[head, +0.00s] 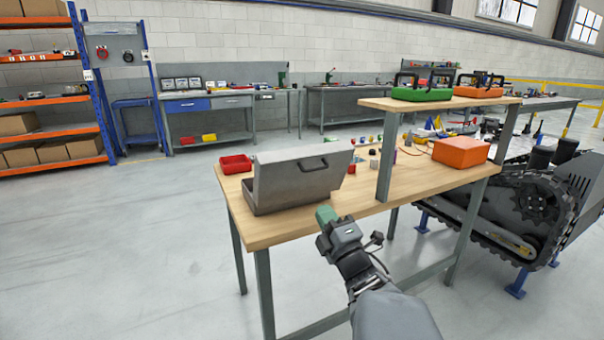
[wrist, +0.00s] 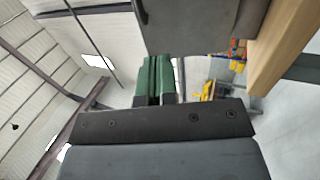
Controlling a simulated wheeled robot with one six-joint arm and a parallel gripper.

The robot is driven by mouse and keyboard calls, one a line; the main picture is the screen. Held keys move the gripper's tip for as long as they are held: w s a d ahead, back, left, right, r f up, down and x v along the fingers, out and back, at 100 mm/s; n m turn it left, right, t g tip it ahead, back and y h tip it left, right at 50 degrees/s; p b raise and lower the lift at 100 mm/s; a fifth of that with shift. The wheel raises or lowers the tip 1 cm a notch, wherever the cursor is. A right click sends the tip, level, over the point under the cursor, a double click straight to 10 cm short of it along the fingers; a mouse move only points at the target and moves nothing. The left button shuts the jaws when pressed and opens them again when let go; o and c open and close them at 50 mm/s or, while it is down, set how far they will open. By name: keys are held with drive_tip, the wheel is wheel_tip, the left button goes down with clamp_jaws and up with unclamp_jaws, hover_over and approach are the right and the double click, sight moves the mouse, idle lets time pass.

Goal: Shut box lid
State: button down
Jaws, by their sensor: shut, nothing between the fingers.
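A grey metal box (head: 262,202) stands at the left end of the wooden bench (head: 400,187) in the head view. My gripper (head: 326,214) has green fingers and is at the bench's front edge, just right of and below the box. It also shows in the wrist view (wrist: 154,75), where the fingers are together and empty. A grey panel (wrist: 197,25) of the box fills the top of the wrist view. I cannot tell whether the fingers touch it.
A red tray (head: 235,164) sits behind the box. Small coloured parts and an orange box (head: 461,152) are to the right. A raised shelf (head: 440,103) on a grey post (head: 387,160) carries green and orange cases. Floor left of the bench is clear.

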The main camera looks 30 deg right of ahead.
sight(298, 170)
drive_tip(key=p+x, duration=0.5)
drive_tip(key=x, duration=0.7)
drive_tip(key=shift+w+r+p, duration=0.15)
drive_tip(key=shift+w+p, duration=0.1)
drive_tip(key=shift+p, duration=0.15)
